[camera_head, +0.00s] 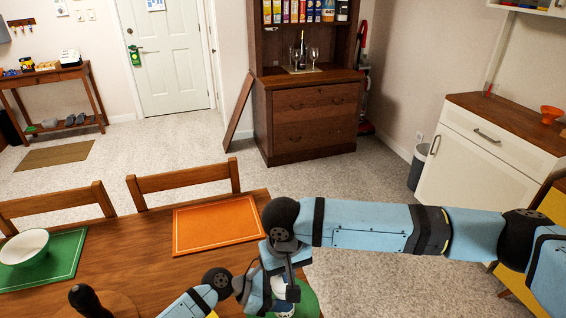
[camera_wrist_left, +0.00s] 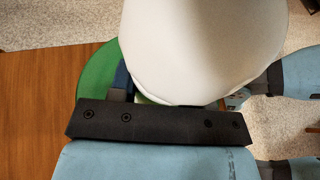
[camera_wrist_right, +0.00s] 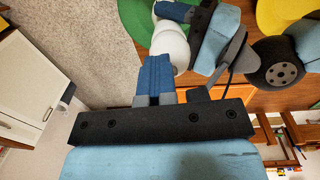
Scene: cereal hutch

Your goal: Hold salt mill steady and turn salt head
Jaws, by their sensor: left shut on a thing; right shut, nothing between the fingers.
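The white salt mill (camera_wrist_right: 172,42) stands over a round green mat (camera_wrist_right: 136,20) at the table's right end. Its pale rounded top (camera_wrist_left: 185,40) fills much of the left wrist view. My left gripper (camera_wrist_left: 172,97) is shut on the mill, with a blue finger showing at its left side. In the head view the mill (camera_head: 284,283) is mostly hidden by my arms. My right gripper (camera_wrist_right: 158,62) is shut and empty, its blue fingertips right beside the mill's rounded end. I cannot tell whether they touch it.
A dark mill-like object (camera_head: 88,300) stands on a round wooden board at lower left. An orange placemat (camera_head: 218,222) lies bare behind my arms. A white bowl (camera_head: 24,247) sits on a green placemat (camera_head: 68,264). Chairs (camera_head: 185,182) line the table's far edge.

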